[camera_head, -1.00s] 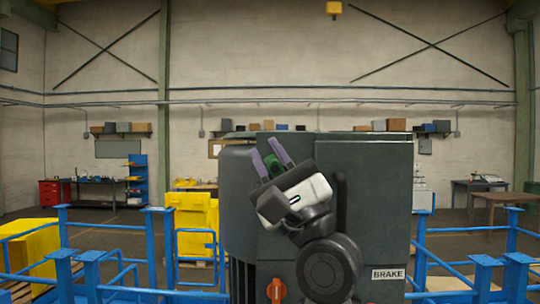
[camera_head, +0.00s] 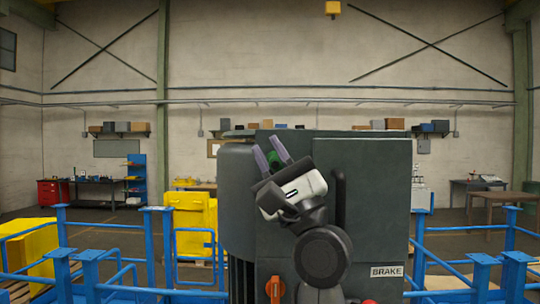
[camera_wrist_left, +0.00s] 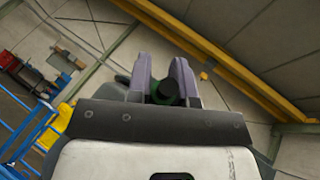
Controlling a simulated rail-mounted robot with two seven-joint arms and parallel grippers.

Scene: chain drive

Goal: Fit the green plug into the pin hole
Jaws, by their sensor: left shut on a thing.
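My left gripper (camera_head: 267,143) is raised in front of the grey-green machine cabinet, with its two purple fingers pointing up and slightly left. It is shut on the green plug (camera_head: 273,158), which sits low between the fingers, mostly covered by them. In the left wrist view the gripper (camera_wrist_left: 161,62) shows from behind, with the dark green round end of the plug (camera_wrist_left: 166,91) between the fingers. The pin hole cannot be made out in either view. My right gripper is not in view.
Blue railings (camera_head: 110,230) stand on both sides. A yellow box (camera_head: 190,228) is left of the cabinet. Open air surrounds the fingertips.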

